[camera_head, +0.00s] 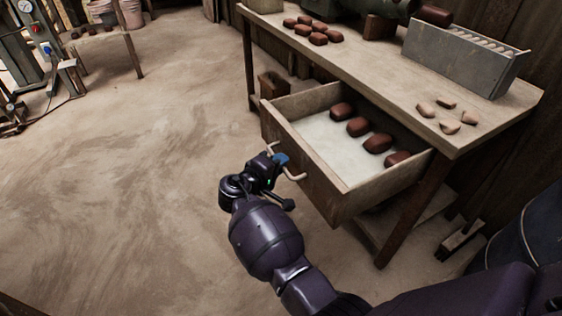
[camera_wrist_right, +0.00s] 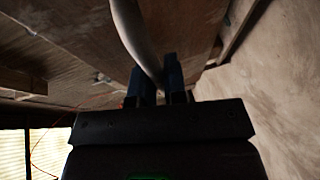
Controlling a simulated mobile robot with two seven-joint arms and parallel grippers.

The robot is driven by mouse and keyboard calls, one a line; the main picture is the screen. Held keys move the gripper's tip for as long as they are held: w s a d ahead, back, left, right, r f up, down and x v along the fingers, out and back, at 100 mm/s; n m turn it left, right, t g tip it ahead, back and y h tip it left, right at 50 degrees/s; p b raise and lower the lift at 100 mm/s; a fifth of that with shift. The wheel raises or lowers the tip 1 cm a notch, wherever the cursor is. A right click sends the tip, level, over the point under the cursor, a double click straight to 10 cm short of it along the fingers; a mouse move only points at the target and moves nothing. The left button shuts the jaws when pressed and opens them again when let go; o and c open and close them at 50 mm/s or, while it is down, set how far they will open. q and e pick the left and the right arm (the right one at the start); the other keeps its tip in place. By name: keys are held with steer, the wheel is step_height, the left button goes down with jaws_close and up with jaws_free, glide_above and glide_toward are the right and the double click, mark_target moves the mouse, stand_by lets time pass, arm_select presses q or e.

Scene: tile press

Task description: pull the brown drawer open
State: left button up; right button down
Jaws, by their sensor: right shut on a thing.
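The brown drawer (camera_head: 302,174) stands pulled out from under the workbench in the head view. Its inside shows a pale bottom with several reddish-brown blocks (camera_head: 357,127) in it. A light curved handle (camera_head: 292,175) is on its front. My right gripper (camera_head: 281,159) is at the handle, its blue fingertips shut on it. In the right wrist view the handle (camera_wrist_right: 133,35) passes down between the two blue fingers (camera_wrist_right: 160,82), and the drawer front (camera_wrist_right: 75,35) is behind it. Part of the handle is hidden by the gripper. My left gripper is not in view.
The workbench (camera_head: 376,79) carries more brown blocks (camera_head: 312,31), a grey slotted box (camera_head: 462,57) and several pale pieces (camera_head: 448,122). A bench leg (camera_head: 405,219) stands right of the drawer. The floor (camera_head: 130,180) to the left is clear.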

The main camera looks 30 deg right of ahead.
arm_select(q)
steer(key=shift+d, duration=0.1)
arm_select(e)
steer(key=shift+d, duration=0.15)
steer(key=c, duration=1.2)
jaws_free()
steer(key=shift+s+a+r, duration=0.1)
steer(key=shift+a, duration=0.25)
arm_select(q)
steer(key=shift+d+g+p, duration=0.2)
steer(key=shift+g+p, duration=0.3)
steer(key=shift+p, duration=0.5)
arm_select(e)
steer(key=v, duration=1)
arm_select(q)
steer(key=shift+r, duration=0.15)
